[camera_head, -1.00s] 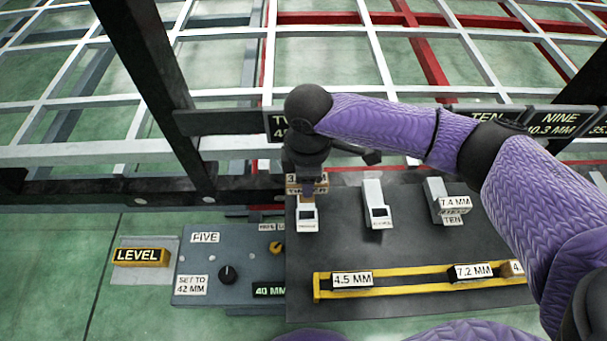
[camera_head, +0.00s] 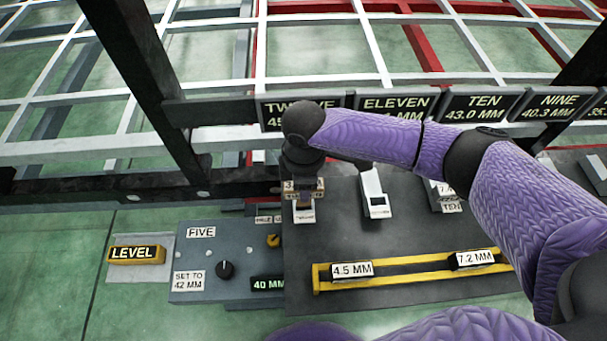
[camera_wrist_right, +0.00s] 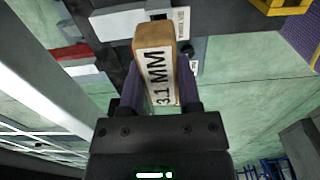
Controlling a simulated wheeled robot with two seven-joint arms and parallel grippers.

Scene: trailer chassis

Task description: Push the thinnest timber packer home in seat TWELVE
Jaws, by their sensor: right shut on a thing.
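The timber packer (camera_head: 290,187), a small wooden block, is in my right gripper (camera_head: 303,179) at the seat below the TWELVE sign (camera_head: 288,113). In the right wrist view its label reads 3.1 MM, and the packer (camera_wrist_right: 154,62) sits between both fingers of the gripper (camera_wrist_right: 160,92), which is shut on it. The white seat piece (camera_head: 304,214) shows just in front of and below the packer. The gripper and wrist hide the seat's rear, so I cannot tell how deep the packer sits. My left gripper is out of view.
A yellow rack (camera_head: 320,279) holds packers marked 4.5 MM (camera_head: 351,269) and 7.2 MM (camera_head: 472,259). Another white seat (camera_head: 375,193) stands to the right, and a labelled packer is at seat TEN.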

